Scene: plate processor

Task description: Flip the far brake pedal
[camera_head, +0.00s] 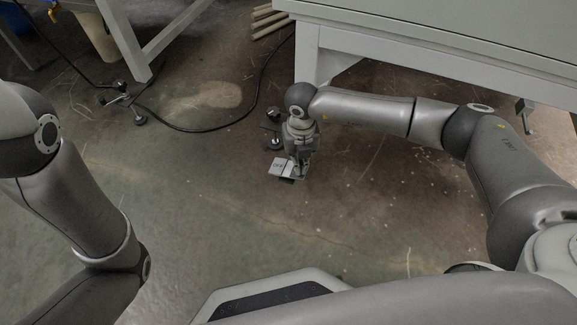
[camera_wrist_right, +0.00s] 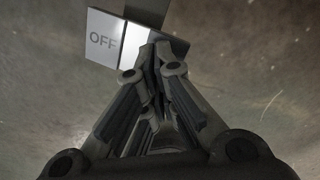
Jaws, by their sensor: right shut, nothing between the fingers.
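A brake pedal (camera_head: 283,165) with a light grey "OFF" plate is low over the floor, in front of the grey table's near leg. In the right wrist view the pedal (camera_wrist_right: 104,40) shows its "OFF" plate, a white strip and a darker part at the right. My right gripper (camera_head: 299,168) points down at the pedal. In the wrist view its fingertips (camera_wrist_right: 155,52) are together and empty, at the lower edge of the pedal's darker part; whether they touch it I cannot tell. My left arm enters at the left, with its gripper out of view.
A grey table or machine (camera_head: 420,45) stands at upper right, with my right arm passing in front of it. Dark foot parts (camera_head: 270,118) sit beside the gripper. Another frame with dark feet (camera_head: 122,98) and a black cable (camera_head: 215,128) are at upper left. The middle floor is clear.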

